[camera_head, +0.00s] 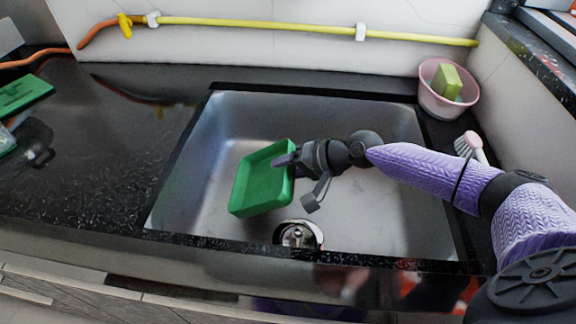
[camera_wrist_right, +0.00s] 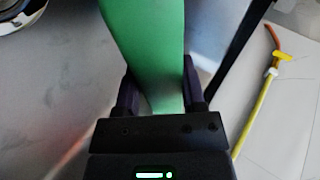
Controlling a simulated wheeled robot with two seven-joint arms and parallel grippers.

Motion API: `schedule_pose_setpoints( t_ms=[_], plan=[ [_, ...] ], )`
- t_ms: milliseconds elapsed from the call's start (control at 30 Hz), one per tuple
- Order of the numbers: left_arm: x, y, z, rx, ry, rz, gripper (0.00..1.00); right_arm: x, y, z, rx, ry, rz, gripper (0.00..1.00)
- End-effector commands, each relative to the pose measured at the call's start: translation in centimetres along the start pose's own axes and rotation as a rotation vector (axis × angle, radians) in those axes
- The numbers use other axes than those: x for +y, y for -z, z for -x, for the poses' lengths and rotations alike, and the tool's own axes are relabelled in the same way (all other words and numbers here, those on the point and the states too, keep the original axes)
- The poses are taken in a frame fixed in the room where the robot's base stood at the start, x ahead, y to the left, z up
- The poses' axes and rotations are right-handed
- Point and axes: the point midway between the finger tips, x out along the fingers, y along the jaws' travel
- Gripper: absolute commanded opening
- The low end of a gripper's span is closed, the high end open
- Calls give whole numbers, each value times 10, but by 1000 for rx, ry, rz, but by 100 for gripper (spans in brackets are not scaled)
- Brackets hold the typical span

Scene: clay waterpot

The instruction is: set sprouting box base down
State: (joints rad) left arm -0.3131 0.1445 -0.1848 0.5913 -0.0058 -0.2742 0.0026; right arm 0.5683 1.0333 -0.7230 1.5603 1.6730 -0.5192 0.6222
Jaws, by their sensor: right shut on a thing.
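The sprouting box base is a shallow green tray (camera_head: 262,182), tilted, in or over the steel sink (camera_head: 350,205). My right gripper (camera_head: 284,161) is shut on its right wall. In the right wrist view the green tray (camera_wrist_right: 145,45) runs between the two dark fingers of the right gripper (camera_wrist_right: 158,90). Whether the tray touches the sink floor I cannot tell. My left gripper is not in view.
A drain (camera_head: 298,235) lies at the sink's front. A pink bowl (camera_head: 446,92) with a green sponge (camera_head: 447,80) and a brush (camera_head: 470,146) are at the right. A green flat piece (camera_head: 24,94) and a dark clear container (camera_head: 27,146) lie at the left. The left counter (camera_head: 105,170) has free room.

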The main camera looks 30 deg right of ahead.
Motion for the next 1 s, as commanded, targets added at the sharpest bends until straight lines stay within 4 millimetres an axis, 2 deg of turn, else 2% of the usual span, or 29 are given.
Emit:
schedule_pose_setpoints(
  t_ms=[233, 267, 400, 667, 733, 767, 1000],
  plan=[
    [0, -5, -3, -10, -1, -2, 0, 5, -1, -4, -1, 0, -1, 0],
    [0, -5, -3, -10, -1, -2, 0, 5, -1, -4, -1, -1, -1, 56],
    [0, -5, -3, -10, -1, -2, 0, 5, -1, -3, -1, -1, -1, 86],
    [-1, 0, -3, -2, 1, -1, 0, 4, -1, -3, 0, 0, -1, 88],
    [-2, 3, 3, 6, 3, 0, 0, -4, 1, 3, 2, 1, 2, 88],
    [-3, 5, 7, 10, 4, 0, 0, -9, 2, 7, 3, 2, 3, 88],
    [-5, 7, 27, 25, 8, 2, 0, -8, 2, 63, 0, -4, 0, 88]
  ],
)
